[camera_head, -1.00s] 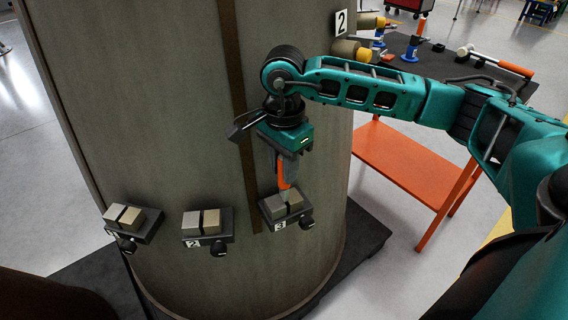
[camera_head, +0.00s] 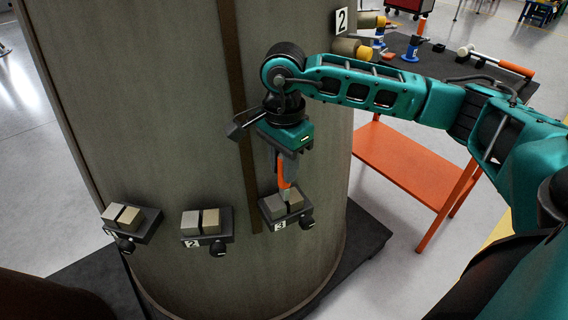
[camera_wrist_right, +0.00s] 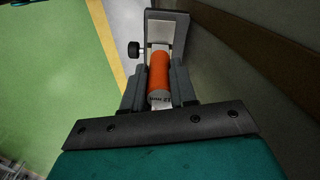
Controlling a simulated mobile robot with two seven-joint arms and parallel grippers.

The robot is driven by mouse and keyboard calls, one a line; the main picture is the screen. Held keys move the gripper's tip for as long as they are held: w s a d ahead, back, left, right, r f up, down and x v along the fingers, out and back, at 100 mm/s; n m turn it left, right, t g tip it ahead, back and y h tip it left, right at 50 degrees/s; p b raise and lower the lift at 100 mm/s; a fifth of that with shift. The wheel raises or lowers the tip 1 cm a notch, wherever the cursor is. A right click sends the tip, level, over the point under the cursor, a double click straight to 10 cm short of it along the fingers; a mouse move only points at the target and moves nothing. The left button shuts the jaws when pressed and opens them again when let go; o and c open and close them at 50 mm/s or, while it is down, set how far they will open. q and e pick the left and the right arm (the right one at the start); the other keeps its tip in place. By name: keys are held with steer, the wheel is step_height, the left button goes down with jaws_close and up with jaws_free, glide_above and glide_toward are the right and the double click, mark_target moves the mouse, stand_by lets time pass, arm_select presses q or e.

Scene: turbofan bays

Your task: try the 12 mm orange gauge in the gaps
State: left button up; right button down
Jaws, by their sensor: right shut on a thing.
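My right gripper (camera_head: 286,172) is shut on the orange gauge (camera_head: 282,177) and points down over the gap block marked 3 (camera_head: 272,213). In the right wrist view the gauge (camera_wrist_right: 159,75) lies between the fingers, its end lettering partly legible, with the block (camera_wrist_right: 166,30) beyond it. The gauge's lower end is at the gap between the two grey pieces; I cannot tell how far in it is. The block marked 2 (camera_head: 191,244) and the leftmost block (camera_head: 147,235) each carry two pieces with a narrow gap, and nothing is in them. My left gripper is out of view.
The blocks are fixed to a large grey curved casing (camera_head: 150,110) with a dark vertical strip. An orange stand (camera_head: 410,165) is at right. A dark table (camera_head: 440,65) behind holds a hammer (camera_head: 495,60) and other tools.

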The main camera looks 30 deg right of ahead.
steer(key=shift+f+b, duration=0.3)
steer(key=shift+b, duration=0.05)
stand_by(0.4)
steer(key=shift+r, duration=0.1)
stand_by(0.7)
steer(key=shift+r+p, duration=2)
steer(key=shift+r, duration=1)
steer(key=shift+a, duration=0.1)
stand_by(0.5)
